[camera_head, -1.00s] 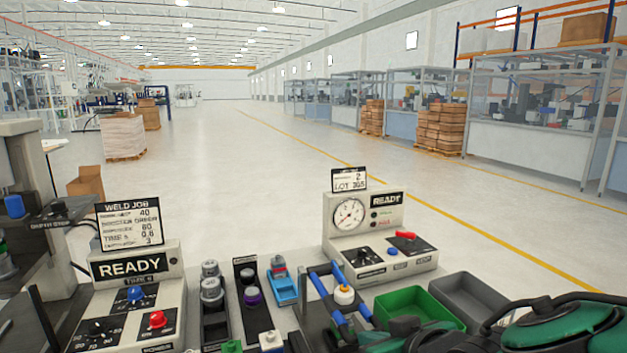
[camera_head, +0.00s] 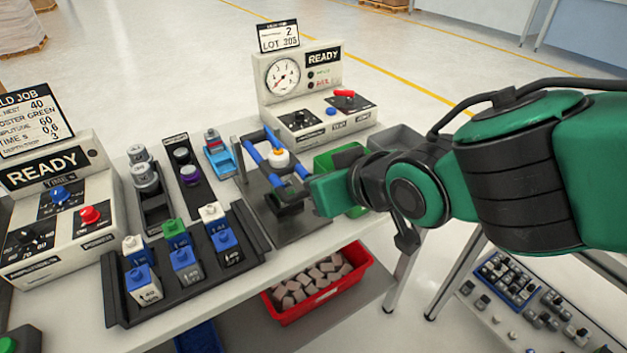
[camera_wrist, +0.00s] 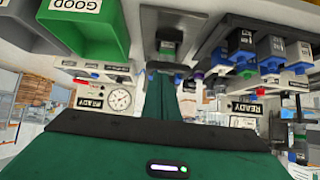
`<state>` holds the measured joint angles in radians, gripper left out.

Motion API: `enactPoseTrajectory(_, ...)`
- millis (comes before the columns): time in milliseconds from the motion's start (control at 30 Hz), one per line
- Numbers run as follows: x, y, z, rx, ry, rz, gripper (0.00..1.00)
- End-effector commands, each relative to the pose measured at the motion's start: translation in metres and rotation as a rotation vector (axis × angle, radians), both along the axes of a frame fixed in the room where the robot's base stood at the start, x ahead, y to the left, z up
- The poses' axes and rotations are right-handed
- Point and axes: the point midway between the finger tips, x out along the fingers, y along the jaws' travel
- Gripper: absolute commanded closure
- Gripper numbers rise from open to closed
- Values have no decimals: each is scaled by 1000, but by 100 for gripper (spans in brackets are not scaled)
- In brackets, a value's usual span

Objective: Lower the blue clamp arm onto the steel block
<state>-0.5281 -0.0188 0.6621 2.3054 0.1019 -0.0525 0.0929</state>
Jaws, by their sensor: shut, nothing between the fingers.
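The clamp (camera_head: 255,153) has blue bars and a white knob (camera_head: 279,158); its blue arm stands raised and tilted above a dark base plate (camera_head: 300,228). A dark block (camera_head: 290,197) sits low on that plate, partly hidden by my gripper; I cannot tell for sure that it is the steel block. My gripper (camera_head: 314,190) is at the clamp's right side, close to the bars. In the wrist view, its green fingers (camera_wrist: 172,98) are together and hold nothing, with a grey block (camera_wrist: 170,45) beyond their tips. Whether the gripper touches the clamp is unclear.
A green bin (camera_head: 340,160) stands behind my gripper. A gauge box (camera_head: 305,90) stands behind, a READY panel (camera_head: 55,205) at left. A red bin (camera_head: 322,288) sits below the tabletop.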

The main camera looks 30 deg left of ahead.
Motion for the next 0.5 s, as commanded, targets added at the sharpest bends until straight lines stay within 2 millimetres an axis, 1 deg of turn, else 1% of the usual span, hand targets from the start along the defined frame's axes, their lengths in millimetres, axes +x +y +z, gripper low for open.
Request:
enactPoseTrajectory(33,-12,-1,9,10,-14,13,100)
enactPoseTrajectory(100,-22,-13,2,7,-18,13,100)
enactPoseTrajectory(300,-41,-41,-13,9,-24,13,100)
enactPoseTrajectory(500,-56,-63,-26,13,-26,14,100)
